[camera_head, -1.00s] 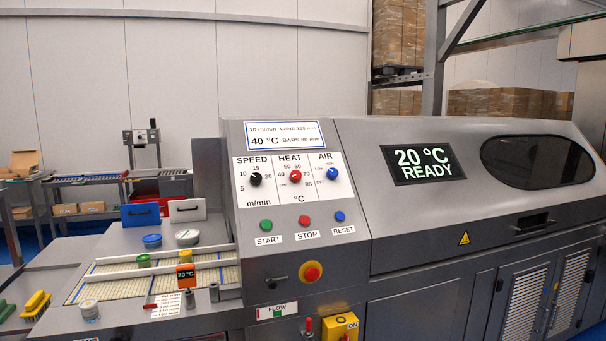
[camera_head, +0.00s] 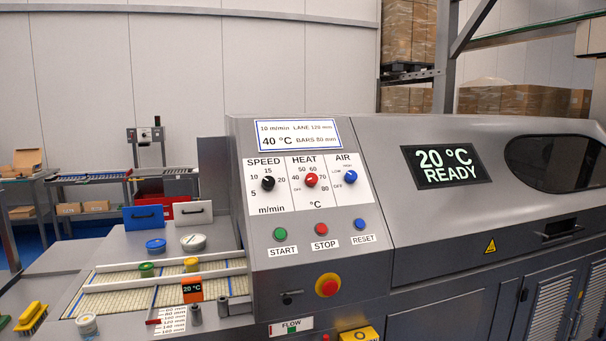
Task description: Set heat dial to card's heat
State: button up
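The red heat dial (camera_head: 311,180) sits in the middle of the white dial panel under the word HEAT. Its scale shows off, 40, 50, 60, 70 and 80 °C. I cannot clearly tell which mark its pointer faces. The blue-edged card (camera_head: 291,134) above the dials reads 10 m/min, lane 120 mm, 40 °C, bars 80 mm. The dark display (camera_head: 445,166) to the right reads 20 °C READY. A small orange tag (camera_head: 192,290) by the conveyor also reads 20 °C. My gripper is not in view.
The black speed dial (camera_head: 268,183) and blue air dial (camera_head: 350,176) flank the heat dial. Green start (camera_head: 280,234), red stop (camera_head: 320,228) and blue reset (camera_head: 359,223) buttons lie below, above a red emergency knob (camera_head: 327,285). Tubs stand around the conveyor (camera_head: 120,279) at left.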

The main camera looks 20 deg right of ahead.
aim_at(311, 180)
jog(key=i, duration=1.3)
jog(key=z, duration=0.05)
